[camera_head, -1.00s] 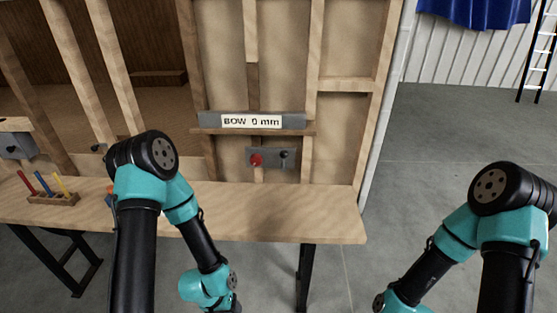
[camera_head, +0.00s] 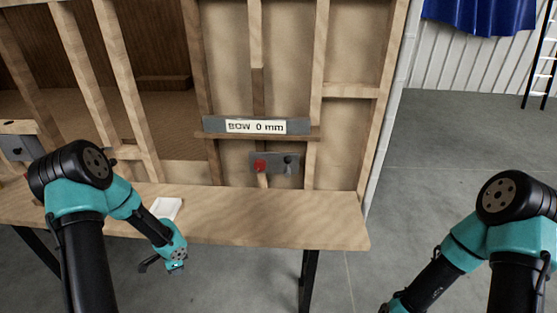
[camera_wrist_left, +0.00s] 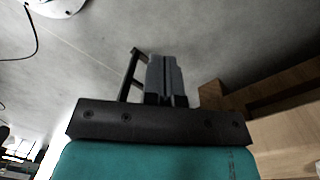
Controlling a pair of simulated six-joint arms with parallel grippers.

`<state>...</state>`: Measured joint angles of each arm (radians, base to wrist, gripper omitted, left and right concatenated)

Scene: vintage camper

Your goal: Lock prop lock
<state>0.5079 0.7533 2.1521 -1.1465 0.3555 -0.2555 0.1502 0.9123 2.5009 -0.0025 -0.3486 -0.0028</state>
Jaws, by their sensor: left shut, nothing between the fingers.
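A grey plate (camera_head: 275,164) with a red knob (camera_head: 261,166) and a dark knob (camera_head: 288,162) sits low on the wooden wall frame, below a grey bar with a "BOW 0 mm" label (camera_head: 256,126). It looks like the prop lock, but I cannot tell its state. My left gripper (camera_head: 147,264) is in front of the bench edge, low and left of the plate, and apart from it. In the left wrist view its fingers (camera_wrist_left: 167,75) are shut together and empty. My right arm enters at the lower right, and its gripper is out of view.
A wooden bench (camera_head: 300,217) runs below the wall frame, its right part bare. A white item (camera_head: 167,208) lies on it behind my left forearm. A grey box (camera_head: 18,146) is at the far left. Open floor lies to the right.

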